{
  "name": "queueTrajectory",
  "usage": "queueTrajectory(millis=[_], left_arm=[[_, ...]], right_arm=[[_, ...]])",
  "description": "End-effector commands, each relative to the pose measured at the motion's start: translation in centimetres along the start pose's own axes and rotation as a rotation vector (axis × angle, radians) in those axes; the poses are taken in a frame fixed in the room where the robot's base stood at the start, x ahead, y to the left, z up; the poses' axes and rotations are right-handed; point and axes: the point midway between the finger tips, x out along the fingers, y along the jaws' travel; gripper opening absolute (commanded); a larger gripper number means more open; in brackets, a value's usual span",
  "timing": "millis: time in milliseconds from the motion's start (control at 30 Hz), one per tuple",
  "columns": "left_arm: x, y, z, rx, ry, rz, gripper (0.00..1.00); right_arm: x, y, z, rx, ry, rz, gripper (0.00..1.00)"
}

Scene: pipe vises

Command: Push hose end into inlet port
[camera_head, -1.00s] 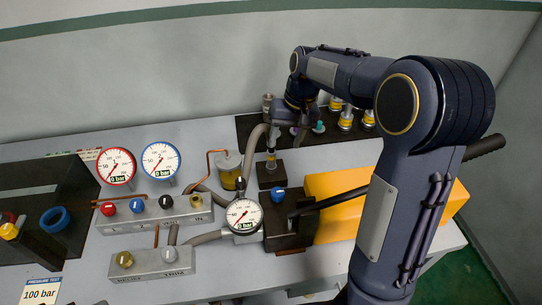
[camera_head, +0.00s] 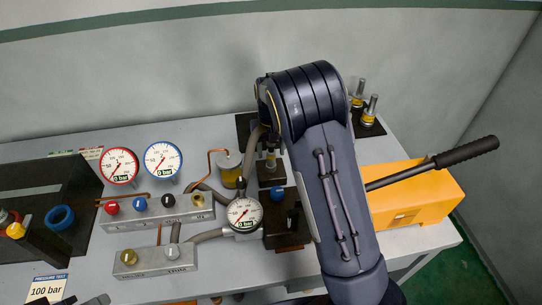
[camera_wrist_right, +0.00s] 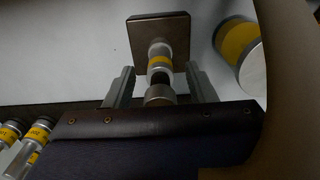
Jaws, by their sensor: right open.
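A yellow-banded metal fitting (camera_wrist_right: 159,63) stands on a dark square block (camera_wrist_right: 150,28) in the right wrist view; the block (camera_head: 271,176) shows left of my right arm in the head view. A round metal piece (camera_wrist_right: 160,95) sits in line with the fitting, nearer the gripper; I cannot tell whether it is the hose end or is seated. My right gripper (camera_wrist_right: 160,88) is open, its fingers on either side and apart from them. In the head view my arm hides it. A grey hose (camera_head: 252,142) rises beside the block. Grey parts at the bottom left may be my left gripper (camera_head: 85,300).
A yellow-banded cylinder (camera_wrist_right: 240,48) stands close right of the fingers. Banded fittings (camera_head: 371,108) stand on a dark mat at the back. A yellow pump (camera_head: 415,190) with a long black handle lies right of my arm. Gauges (camera_head: 162,159) and valve blocks (camera_head: 158,210) fill the left.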

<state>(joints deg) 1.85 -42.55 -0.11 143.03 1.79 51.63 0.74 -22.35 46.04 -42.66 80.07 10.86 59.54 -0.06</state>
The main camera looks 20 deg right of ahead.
Motion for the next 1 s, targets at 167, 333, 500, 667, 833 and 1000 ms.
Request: queueTrajectory(millis=[167,333,500,667,833,1000], left_arm=[[0.01,0.00,0.01,0.000,0.000,0.000,0.36],[0.01,0.00,0.01,0.000,0.000,0.000,0.36],[0.01,0.00,0.01,0.000,0.000,0.000,0.36],[0.01,0.00,0.01,0.000,0.000,0.000,0.36],[0.00,0.00,0.00,0.000,0.000,0.000,0.36],[0.05,-0.02,0.03,0.000,0.000,0.000,0.36]], right_arm=[[0.18,0.01,-0.01,0.000,0.001,-0.001,0.50],[0.16,0.00,-0.01,0.000,0.001,-0.001,0.35],[0.14,0.00,-0.01,0.000,0.001,-0.001,0.12],[0.13,0.00,-0.01,0.000,0.001,-0.001,0.00],[0.06,-0.01,-0.04,0.000,0.002,-0.001,0.00],[-0.36,-0.04,-0.07,0.000,0.003,-0.002,0.00]])
